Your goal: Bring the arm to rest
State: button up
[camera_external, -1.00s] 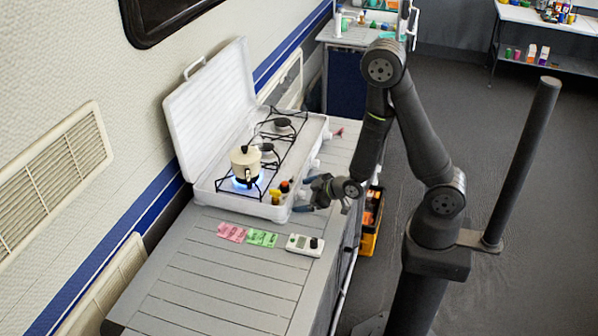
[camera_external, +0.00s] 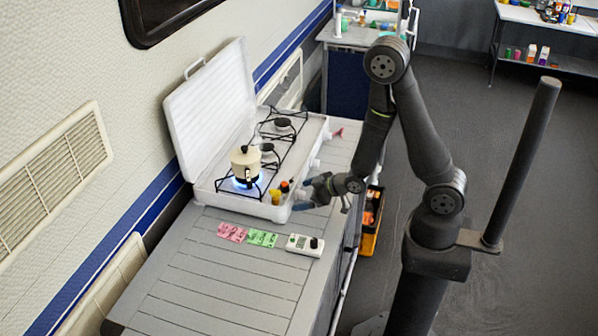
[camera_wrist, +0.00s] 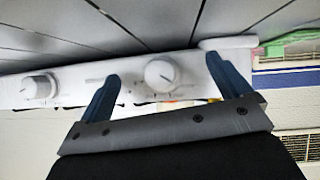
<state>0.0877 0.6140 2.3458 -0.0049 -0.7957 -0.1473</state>
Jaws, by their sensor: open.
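My gripper (camera_external: 305,194) is open and empty at the front right corner of the white camping stove (camera_external: 215,197). In the wrist view my gripper's two blue fingers (camera_wrist: 160,70) stand apart, with a stove knob (camera_wrist: 161,75) showing between them. I cannot tell whether the fingers touch the stove. A second knob (camera_wrist: 38,87) is to the left in that view. A cream pot (camera_external: 246,163) stands on the front burner, with a blue flame under it. The stove lid (camera_external: 212,105) is raised.
The grey slatted counter (camera_external: 215,290) is mostly clear at the front. Pink slips (camera_external: 231,232), green slips (camera_external: 262,238) and a white device (camera_external: 304,244) lie before the stove. An orange crate (camera_external: 371,222) stands beside the counter. A dark post (camera_external: 523,160) rises at right.

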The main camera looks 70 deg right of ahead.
jog(key=shift+d+m+y, duration=0.2)
jog(key=shift+m+y, duration=1)
jog(key=shift+y, duration=0.3)
